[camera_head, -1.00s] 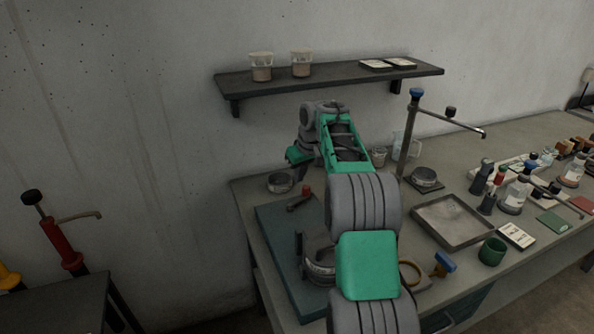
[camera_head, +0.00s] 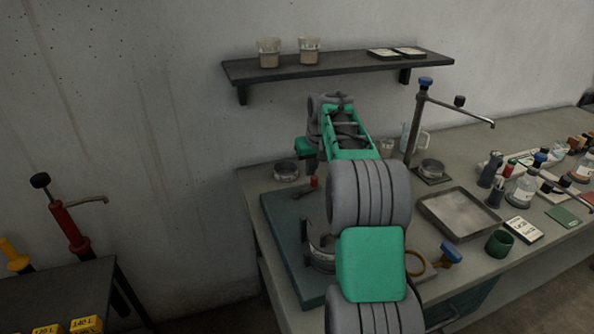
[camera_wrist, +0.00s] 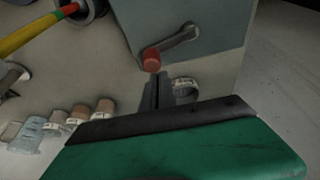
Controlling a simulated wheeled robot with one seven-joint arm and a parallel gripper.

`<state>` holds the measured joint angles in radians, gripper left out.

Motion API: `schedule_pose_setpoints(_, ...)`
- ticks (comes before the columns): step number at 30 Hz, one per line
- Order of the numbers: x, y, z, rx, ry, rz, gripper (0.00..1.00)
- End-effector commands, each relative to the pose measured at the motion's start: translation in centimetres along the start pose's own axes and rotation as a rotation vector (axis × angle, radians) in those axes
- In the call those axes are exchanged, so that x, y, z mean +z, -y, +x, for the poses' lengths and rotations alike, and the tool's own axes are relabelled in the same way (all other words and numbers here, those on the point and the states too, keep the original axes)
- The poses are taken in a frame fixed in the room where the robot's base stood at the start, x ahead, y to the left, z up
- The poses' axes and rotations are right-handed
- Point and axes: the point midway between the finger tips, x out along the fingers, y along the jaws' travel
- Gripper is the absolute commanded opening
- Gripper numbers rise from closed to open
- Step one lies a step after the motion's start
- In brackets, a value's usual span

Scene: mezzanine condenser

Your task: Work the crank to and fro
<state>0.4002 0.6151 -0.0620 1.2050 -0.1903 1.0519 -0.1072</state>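The crank is a grey lever with a red knob (camera_head: 314,182) on a blue-grey base plate (camera_head: 285,220) on the bench. In the wrist view the red knob (camera_wrist: 151,60) stands at the near end of the lever (camera_wrist: 182,35). My gripper (camera_head: 311,163) points down just above the knob in the head view. In the wrist view the dark fingers of my gripper (camera_wrist: 156,90) lie close together near the knob, with no clear grip on it. Their opening is seen too edge-on to judge. My arm hides part of the plate.
A round metal dish (camera_head: 286,171) stands behind the plate. A stand with a blue top (camera_head: 425,82), a metal tray (camera_head: 460,214) and a green cup (camera_head: 499,243) are to the right. A wall shelf (camera_head: 340,66) hangs above the bench.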

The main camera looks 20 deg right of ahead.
Motion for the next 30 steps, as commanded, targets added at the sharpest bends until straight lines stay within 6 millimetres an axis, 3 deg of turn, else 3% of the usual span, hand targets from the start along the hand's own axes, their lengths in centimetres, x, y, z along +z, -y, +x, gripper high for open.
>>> schedule_pose_setpoints(3,0.4,-1.2,-0.1,0.011,0.001,0.031,0.00)
schedule_pose_setpoints(13,0.3,-1.1,-0.5,0.010,-0.001,0.029,0.00)
schedule_pose_setpoints(24,0.3,-1.2,-7.0,0.011,-0.001,0.030,0.00)
schedule_pose_setpoints(30,0.4,-1.2,-8.0,0.011,0.002,0.032,0.00)
